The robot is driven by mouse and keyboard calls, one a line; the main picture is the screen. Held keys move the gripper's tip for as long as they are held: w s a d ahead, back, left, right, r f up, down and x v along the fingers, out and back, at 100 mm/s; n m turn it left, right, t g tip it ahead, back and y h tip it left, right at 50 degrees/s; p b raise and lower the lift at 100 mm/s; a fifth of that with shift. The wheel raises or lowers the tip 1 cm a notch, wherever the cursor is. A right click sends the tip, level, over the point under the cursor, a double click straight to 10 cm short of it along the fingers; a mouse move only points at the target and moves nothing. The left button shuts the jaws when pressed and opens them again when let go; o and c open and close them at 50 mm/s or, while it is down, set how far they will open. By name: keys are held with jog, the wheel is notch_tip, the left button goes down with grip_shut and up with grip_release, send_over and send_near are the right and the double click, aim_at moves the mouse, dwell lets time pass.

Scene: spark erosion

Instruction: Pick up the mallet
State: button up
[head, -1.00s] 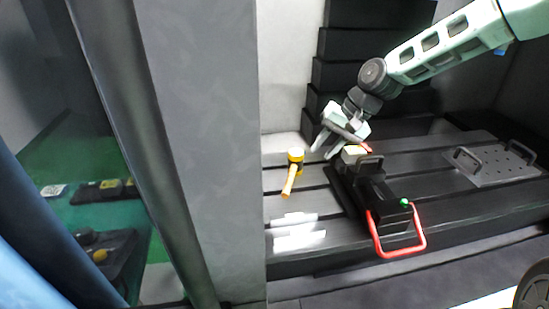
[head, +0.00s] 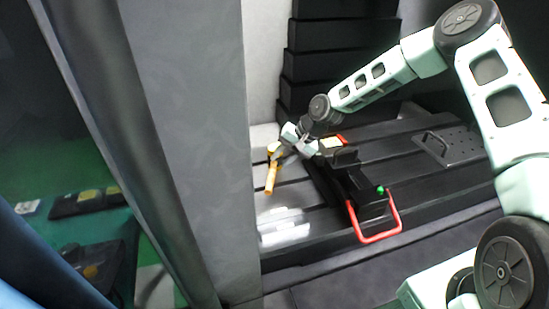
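The mallet (head: 271,177) lies on the dark slotted table (head: 335,226), with its yellow-orange handle toward the front and its head at the back. My gripper (head: 279,156) is at the mallet's head end and partly covers it. The fingers are small and overlap the head in this view. I cannot tell whether they are open or shut, or whether they touch the mallet.
A black vise-like fixture (head: 358,190) with a red handle (head: 378,238) stands right of the mallet. A plate with handles (head: 447,147) lies at the back right. A grey pillar (head: 195,150) stands close on the left. Dark stepped blocks (head: 335,65) rise behind.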

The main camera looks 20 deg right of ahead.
aim_at(275, 164)
jog(key=shift+w+a+f+p, duration=0.15)
jog(key=shift+a+f+p, duration=0.25)
jog(key=shift+p, duration=0.15)
jog(key=p+x, duration=0.2)
jog(key=x, duration=0.1)
jog(key=shift+w, duration=0.1)
jog(key=shift+w+a+f, duration=0.1)
jog(key=shift+a+f, duration=0.1)
jog(key=shift+f, duration=0.4)
grip_shut()
